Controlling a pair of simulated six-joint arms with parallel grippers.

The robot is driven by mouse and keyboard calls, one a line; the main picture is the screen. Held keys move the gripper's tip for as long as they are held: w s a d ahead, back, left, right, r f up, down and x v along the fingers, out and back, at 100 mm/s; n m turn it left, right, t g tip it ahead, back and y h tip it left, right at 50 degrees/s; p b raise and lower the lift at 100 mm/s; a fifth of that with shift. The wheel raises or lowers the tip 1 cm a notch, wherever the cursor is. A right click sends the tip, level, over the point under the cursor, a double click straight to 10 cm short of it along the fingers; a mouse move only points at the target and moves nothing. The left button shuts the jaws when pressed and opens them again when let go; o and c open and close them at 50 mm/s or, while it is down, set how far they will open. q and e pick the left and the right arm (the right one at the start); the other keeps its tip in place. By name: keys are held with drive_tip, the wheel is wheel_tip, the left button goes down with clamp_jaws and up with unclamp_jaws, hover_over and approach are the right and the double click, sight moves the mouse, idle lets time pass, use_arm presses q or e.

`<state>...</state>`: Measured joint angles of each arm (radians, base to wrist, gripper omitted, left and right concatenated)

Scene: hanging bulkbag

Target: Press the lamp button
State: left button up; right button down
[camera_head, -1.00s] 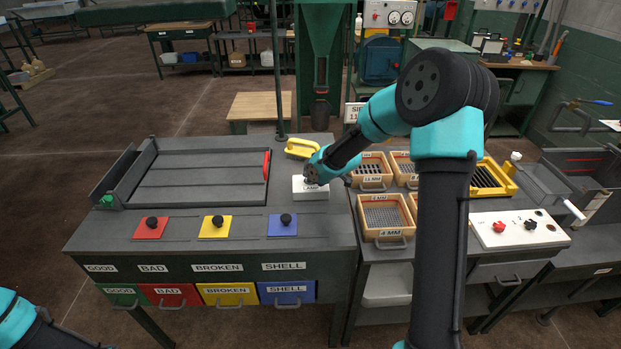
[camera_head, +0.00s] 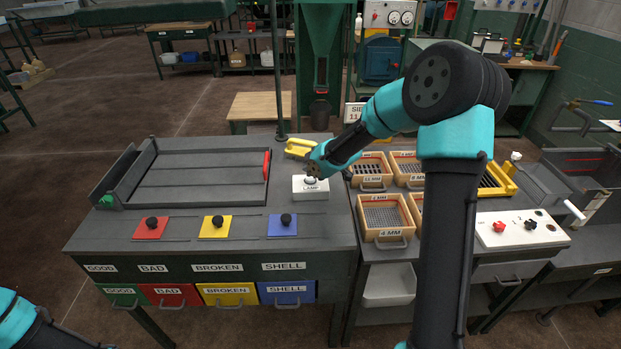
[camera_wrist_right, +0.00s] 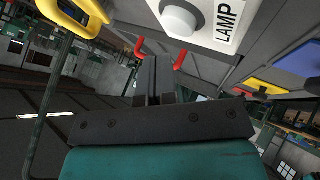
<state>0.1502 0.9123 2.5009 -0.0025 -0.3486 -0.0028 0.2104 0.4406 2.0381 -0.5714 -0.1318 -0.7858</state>
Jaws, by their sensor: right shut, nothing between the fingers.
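The white lamp box (camera_head: 310,194), labelled LAMP, sits on the dark bench at the bench's back right. Its round pale button (camera_head: 310,180) is on top. In the right wrist view the box (camera_wrist_right: 222,22) is at the top and the white button (camera_wrist_right: 180,20) is in plain view. My right gripper (camera_head: 312,170) is just above and behind the button; its shut fingers (camera_wrist_right: 154,70) hold nothing and appear apart from the button. Whether a lamp is lit cannot be told. My left arm shows only at the bottom left corner, its gripper out of frame.
A yellow handled tool (camera_head: 299,147) lies just behind the lamp box. Wooden sieve trays (camera_head: 383,217) stand to the right. A grey tray with a red handle (camera_head: 266,164) is to the left. Red, yellow and blue (camera_head: 282,226) knobbed plates lie in front.

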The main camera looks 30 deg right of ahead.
sight(310, 179)
drive_tip(key=shift+r, duration=2.25)
